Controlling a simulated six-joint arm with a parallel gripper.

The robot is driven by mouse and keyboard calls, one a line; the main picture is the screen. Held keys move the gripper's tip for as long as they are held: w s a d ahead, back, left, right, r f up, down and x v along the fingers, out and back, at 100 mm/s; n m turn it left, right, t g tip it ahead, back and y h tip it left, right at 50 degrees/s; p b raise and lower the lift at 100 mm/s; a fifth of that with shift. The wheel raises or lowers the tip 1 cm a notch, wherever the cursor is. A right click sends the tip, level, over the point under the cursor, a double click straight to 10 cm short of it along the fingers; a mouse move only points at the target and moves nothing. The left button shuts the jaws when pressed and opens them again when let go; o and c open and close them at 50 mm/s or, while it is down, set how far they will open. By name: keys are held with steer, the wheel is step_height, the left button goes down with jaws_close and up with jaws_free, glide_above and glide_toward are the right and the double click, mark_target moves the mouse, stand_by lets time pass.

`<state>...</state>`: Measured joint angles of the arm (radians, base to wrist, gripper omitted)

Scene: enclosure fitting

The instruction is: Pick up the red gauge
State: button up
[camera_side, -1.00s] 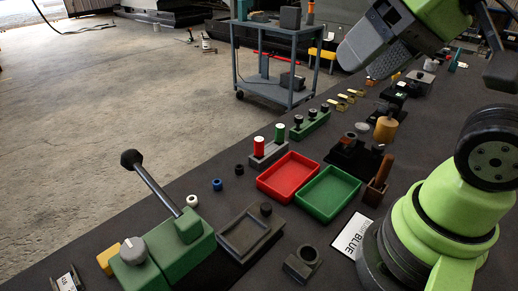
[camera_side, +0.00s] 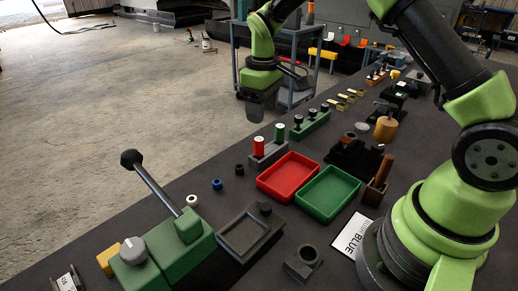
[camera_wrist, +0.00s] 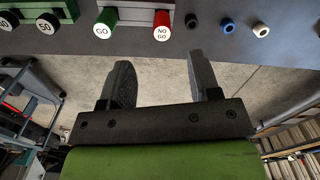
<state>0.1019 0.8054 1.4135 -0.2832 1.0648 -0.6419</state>
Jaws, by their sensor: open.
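The red gauge (camera_side: 259,146) is an upright red cylinder with a white top, in a grey holder (camera_side: 268,156) beside a green gauge (camera_side: 279,133). In the wrist view the red gauge (camera_wrist: 162,22) reads NO GO and the green gauge (camera_wrist: 105,22) reads GO. My gripper (camera_side: 258,107) is above and beyond the gauges in the side view. In the wrist view the fingers of my gripper (camera_wrist: 160,75) are apart with nothing between them. The red gauge lies past the fingertips, roughly in line with the gap.
A red tray (camera_side: 289,178) and a green tray (camera_side: 328,194) are in front of the holder. A green block with black knobs (camera_side: 311,124) stands behind. Small black, blue and white rings (camera_side: 217,184) lie left. A lever (camera_side: 160,184) sticks up at front left.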

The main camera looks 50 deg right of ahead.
mark_target(259, 139)
step_height(259, 139, down, 5)
steer(key=shift+w+f, duration=0.1)
steer(key=shift+f, duration=0.1)
steer(key=f, duration=0.5)
steer(key=shift+w+a+f, duration=0.15)
steer(key=shift+w, duration=0.05)
steer(key=c, duration=1.1)
steer(key=shift+o, duration=0.2)
step_height(259, 139, up, 8)
steer(key=shift+r, duration=0.15)
steer(key=s+d+r+m, duration=0.2)
steer(key=s+d+m, duration=0.1)
steer(key=s+d, duration=0.4)
steer(key=s+d+r+m, duration=0.2)
steer(key=s+d, duration=0.6)
steer(key=d, duration=0.3)
steer(key=shift+d+m, duration=0.25)
steer(key=shift+m, duration=0.15)
